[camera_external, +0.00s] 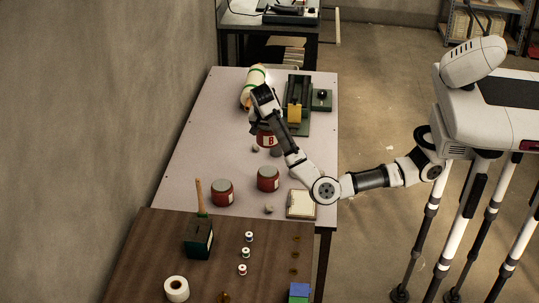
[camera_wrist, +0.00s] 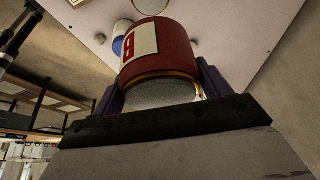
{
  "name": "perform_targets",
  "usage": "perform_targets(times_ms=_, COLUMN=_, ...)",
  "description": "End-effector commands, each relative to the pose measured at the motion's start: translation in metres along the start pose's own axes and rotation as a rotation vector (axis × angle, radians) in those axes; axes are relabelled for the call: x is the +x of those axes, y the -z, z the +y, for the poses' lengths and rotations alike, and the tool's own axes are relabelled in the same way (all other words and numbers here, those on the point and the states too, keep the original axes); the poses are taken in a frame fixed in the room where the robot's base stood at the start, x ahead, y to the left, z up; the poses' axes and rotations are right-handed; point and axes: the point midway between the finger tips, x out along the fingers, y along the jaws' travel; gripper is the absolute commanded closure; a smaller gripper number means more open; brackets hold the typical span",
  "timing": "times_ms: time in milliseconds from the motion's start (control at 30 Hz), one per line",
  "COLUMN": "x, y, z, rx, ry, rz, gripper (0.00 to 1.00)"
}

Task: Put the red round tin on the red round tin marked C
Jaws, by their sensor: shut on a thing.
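My gripper (camera_wrist: 160,84) is shut on a red round tin (camera_wrist: 160,52) with a cream label. In the external view the held tin (camera_external: 266,139) is below my wrist, around the middle of the light table, and its label seems to read B. I cannot tell whether it touches the table. Two more red round tins with grey-green lids stand upright nearer the front: a left tin (camera_external: 222,193) and a right tin (camera_external: 268,179). Each has a small pale label whose letter is too small to read. My gripper is beyond both of them.
On the light table (camera_external: 195,150) are a green-banded cream roll (camera_external: 247,97), a green device with a yellow block (camera_external: 294,113), small round lumps and a pale pad (camera_external: 300,205). A brown table (camera_external: 140,260) in front holds a dark green box (camera_external: 198,240), spools and a tape roll (camera_external: 176,288).

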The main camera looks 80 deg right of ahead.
Motion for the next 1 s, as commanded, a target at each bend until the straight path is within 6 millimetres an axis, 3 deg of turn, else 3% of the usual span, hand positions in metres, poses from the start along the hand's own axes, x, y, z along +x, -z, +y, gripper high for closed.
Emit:
perform_targets(times_ms=100, x=0.029, y=-0.012, z=0.001, rx=0.000, ry=-0.002, rz=0.004, gripper=0.65)
perform_targets(times_ms=300, x=0.067, y=-0.029, z=0.000, rx=-0.001, ry=0.000, rz=0.004, gripper=0.65)
perform_targets(times_ms=600, x=0.087, y=-0.039, z=0.000, rx=-0.001, ry=0.003, rz=0.001, gripper=0.65)
perform_targets(times_ms=833, x=0.116, y=-0.052, z=0.000, rx=-0.003, ry=0.002, rz=0.001, gripper=0.65)
perform_targets(times_ms=1000, x=0.121, y=-0.054, z=-0.001, rx=-0.001, ry=0.005, rz=0.001, gripper=0.65)
